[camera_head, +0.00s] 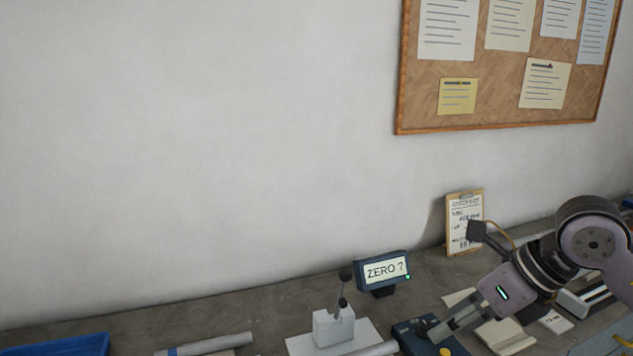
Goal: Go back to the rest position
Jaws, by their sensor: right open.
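My right gripper (440,332) comes in from the right and points down to the left, low over the bench. Its jaws are open, and I see nothing held between them. Its fingertips are in front of a dark blue block (412,338) with a yellow round part; I cannot tell if they touch it. My left gripper is not in view.
A grey bench (240,305) runs along a white wall. On it are a white jig with a black-knobbed lever (334,325), a display reading "ZERO ?" (384,270), a clipboard (463,222), a blue tray (62,346) and grey tubes (215,343). A corkboard (420,90) hangs above.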

